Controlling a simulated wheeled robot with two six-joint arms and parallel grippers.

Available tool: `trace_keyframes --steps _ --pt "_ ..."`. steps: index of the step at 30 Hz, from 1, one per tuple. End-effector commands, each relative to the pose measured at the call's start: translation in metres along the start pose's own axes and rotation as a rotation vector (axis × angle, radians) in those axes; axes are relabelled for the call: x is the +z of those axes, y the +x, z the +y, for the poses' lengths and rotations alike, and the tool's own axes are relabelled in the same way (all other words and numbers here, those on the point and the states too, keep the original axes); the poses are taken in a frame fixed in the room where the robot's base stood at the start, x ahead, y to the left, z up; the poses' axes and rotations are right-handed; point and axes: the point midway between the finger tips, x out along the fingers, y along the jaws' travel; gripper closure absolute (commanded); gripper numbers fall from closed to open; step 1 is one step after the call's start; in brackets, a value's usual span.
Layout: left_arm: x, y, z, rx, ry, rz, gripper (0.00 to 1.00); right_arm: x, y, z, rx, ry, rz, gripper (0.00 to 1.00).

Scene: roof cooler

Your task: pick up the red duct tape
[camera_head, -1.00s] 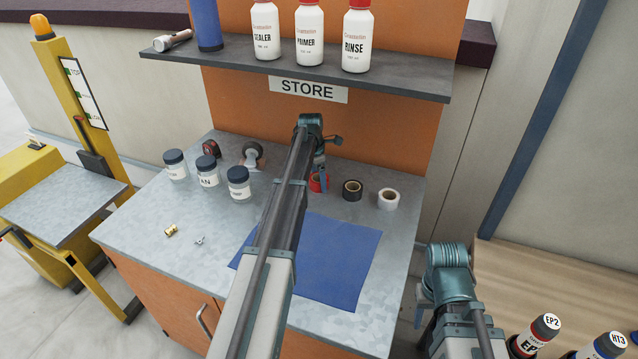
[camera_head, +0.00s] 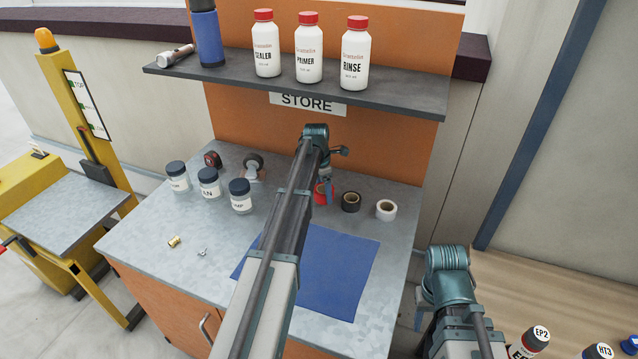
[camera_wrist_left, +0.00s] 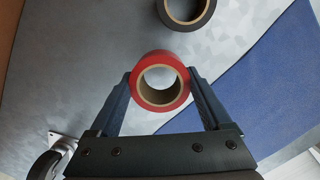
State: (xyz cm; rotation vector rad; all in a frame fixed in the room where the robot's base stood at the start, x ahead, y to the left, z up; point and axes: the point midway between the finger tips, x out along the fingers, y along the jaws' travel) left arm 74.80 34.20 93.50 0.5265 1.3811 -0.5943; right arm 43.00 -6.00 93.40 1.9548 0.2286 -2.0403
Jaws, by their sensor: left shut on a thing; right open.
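The red duct tape (camera_head: 319,197) is a red roll with a tan core, above the grey bench top and partly hidden by my left arm. In the left wrist view the red tape (camera_wrist_left: 160,56) sits between both fingers of my left gripper (camera_wrist_left: 160,80), which is shut on its outer sides. My left gripper (camera_head: 328,190) is mostly hidden behind its own arm in the head view. I cannot tell whether the roll touches the bench. My right arm is at the lower right of the head view, and its gripper's fingers are not visible.
A black tape roll (camera_head: 350,201) and a white one (camera_head: 386,210) stand right of the red tape. A blue mat (camera_head: 335,270) lies in front. Several jars (camera_head: 209,182) stand left. A shelf (camera_head: 290,88) with bottles overhangs the back.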

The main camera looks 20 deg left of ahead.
Motion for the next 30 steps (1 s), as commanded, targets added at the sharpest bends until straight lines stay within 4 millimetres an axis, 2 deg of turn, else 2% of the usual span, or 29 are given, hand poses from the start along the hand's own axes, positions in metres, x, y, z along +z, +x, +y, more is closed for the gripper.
trace_keyframes --steps 1,6,12,19,30 --pt "-0.002 -0.003 -0.018 0.0 0.001 0.0 0.9 0.0 -0.002 0.0 0.0 0.0 0.0 0.5" --pt "-0.002 -0.006 -0.06 0.0 0.001 0.0 0.9 0.0 -0.006 0.001 0.0 0.0 0.0 0.5" --pt "-0.001 -0.009 -0.094 0.001 0.0 0.0 0.9 0.001 -0.009 0.001 0.0 0.0 0.0 0.5" --pt "0.001 -0.01 -0.111 0.001 0.0 0.0 0.9 0.001 -0.01 0.001 0.0 0.0 0.0 0.5" --pt "0.001 -0.01 -0.113 0.0 -0.001 0.0 0.9 0.001 -0.01 0.001 0.0 0.0 0.0 0.5"
